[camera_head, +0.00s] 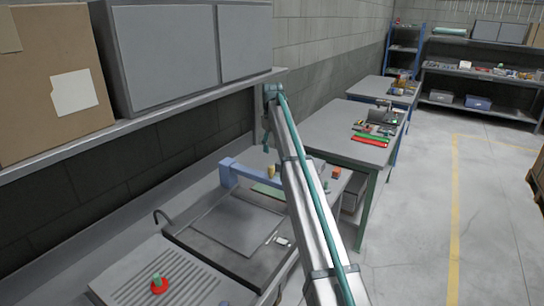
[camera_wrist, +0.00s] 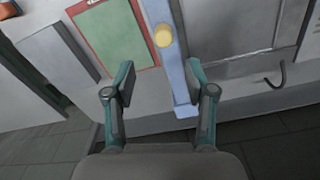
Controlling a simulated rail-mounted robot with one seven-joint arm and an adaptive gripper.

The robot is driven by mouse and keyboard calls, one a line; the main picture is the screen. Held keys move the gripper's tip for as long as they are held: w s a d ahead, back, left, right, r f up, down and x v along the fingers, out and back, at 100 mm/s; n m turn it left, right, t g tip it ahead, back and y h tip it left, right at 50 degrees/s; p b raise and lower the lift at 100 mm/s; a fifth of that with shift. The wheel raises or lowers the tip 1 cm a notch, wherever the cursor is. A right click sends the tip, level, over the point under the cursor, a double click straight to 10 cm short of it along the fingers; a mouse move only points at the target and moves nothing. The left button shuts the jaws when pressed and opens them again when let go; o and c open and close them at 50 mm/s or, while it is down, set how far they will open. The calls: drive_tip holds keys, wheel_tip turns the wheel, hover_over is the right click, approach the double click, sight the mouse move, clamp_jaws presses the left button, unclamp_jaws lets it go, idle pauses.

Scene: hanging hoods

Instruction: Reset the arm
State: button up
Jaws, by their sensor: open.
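My gripper (camera_wrist: 158,82) is open in the wrist view, its two dark fingers with teal links spread apart and nothing between them. Beyond the fingers, a blue bar with a yellow knob (camera_wrist: 163,35) and a red-edged green board (camera_wrist: 110,38) lie on the grey counter. In the head view my silver arm, with a teal cable along it, reaches forward over the counter. My gripper (camera_head: 266,138) hangs at its far end below the shelf, small and near the wall.
A grey shelf with a cardboard box (camera_head: 50,80) and a grey cabinet (camera_head: 180,50) hangs above the counter at left. A red and green knob (camera_head: 158,285) sits on a ribbed drainer. A cluttered table (camera_head: 345,130) stands beyond.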

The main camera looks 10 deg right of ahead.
drive_tip(key=shift+r, duration=0.7)
